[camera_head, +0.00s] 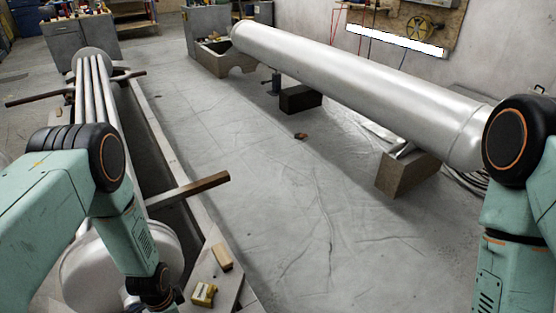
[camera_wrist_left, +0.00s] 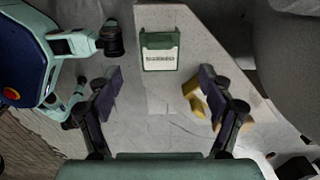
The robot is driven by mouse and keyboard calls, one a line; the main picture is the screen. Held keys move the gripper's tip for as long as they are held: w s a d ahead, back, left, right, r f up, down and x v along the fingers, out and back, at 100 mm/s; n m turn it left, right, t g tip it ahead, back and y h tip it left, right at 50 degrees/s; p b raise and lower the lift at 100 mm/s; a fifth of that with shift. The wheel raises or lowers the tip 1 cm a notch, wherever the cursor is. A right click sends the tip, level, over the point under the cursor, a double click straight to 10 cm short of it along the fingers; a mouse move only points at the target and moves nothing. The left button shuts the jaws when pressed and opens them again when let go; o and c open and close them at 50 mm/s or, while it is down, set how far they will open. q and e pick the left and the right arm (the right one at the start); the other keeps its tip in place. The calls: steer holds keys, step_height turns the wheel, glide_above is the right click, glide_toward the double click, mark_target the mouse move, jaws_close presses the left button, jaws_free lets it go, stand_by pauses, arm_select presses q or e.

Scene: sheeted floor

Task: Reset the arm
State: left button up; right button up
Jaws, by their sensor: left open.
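My left arm (camera_head: 85,195) comes in from the left in the head view, bent downward at its black joint. Only the top of its wrist shows at the bottom edge there. In the left wrist view my left gripper (camera_wrist_left: 165,92) is open, with its two dark fingers wide apart and nothing between them. My right arm (camera_head: 518,190) shows at the right edge of the head view. Its gripper is out of the picture below.
Under the left gripper is a pale board with a green and white box (camera_wrist_left: 160,48) and yellow pieces (camera_wrist_left: 196,100). A yellow block (camera_head: 204,294) and wooden block (camera_head: 222,257) lie near my left wrist. A long silver cylinder (camera_head: 350,80) rests on supports. The middle floor is mostly clear.

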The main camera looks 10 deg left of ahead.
arm_select(q)
steer(key=shift+f+b, duration=4.5)
steer(key=shift+f, duration=0.65)
step_height(320, 180, up, 11)
steer(key=p, duration=1)
steer(key=shift+f, duration=0.15)
